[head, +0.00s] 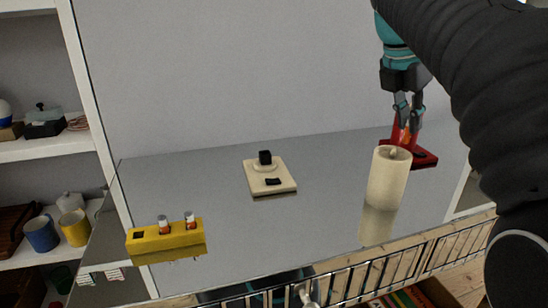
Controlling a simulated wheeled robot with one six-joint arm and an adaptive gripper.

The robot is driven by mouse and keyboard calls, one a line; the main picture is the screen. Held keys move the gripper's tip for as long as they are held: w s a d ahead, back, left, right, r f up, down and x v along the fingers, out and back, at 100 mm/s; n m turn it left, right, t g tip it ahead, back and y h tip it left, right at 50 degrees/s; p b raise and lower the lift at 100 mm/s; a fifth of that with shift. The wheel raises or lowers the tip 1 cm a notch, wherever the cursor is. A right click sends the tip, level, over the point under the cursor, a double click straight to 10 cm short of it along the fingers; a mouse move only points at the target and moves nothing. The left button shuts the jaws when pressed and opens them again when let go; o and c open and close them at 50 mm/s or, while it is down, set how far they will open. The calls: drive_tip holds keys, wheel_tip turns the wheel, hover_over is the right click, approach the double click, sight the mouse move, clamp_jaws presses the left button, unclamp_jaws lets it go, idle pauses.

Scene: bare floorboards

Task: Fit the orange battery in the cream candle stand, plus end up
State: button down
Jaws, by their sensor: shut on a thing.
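My gripper (408,116) is at the back right, far from the cream stand. It is shut on an orange-red thing (401,134), above or at a red stand (426,157). The cream candle hides the lower part, so I cannot tell whether this thing is the orange battery or touches the red stand. Its plus end cannot be made out.
The cream candle (388,182) stands upright in front of my gripper. A yellow holder (180,238) at the front left has two orange-and-white batteries (164,226) and a dark empty slot. A wire rack (370,280) runs along the front. Shelves with mugs stand left.

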drive_tip(key=n+t+y+b, duration=0.2)
drive_tip(key=n, duration=0.4)
hover_over(264, 164)
drive_tip(key=x, duration=0.4)
drive_tip(key=shift+s+f, duration=0.3)
drive_tip(key=shift+s, duration=0.05)
drive_tip(key=shift+w+a+f, duration=0.1)
drive_tip(key=shift+a+f, duration=0.25)
drive_tip(key=shift+a, duration=0.05)
drive_tip(key=shift+f+b, duration=0.4)
drive_tip(key=shift+f, duration=1.45)
drive_tip(key=shift+f, duration=0.3)
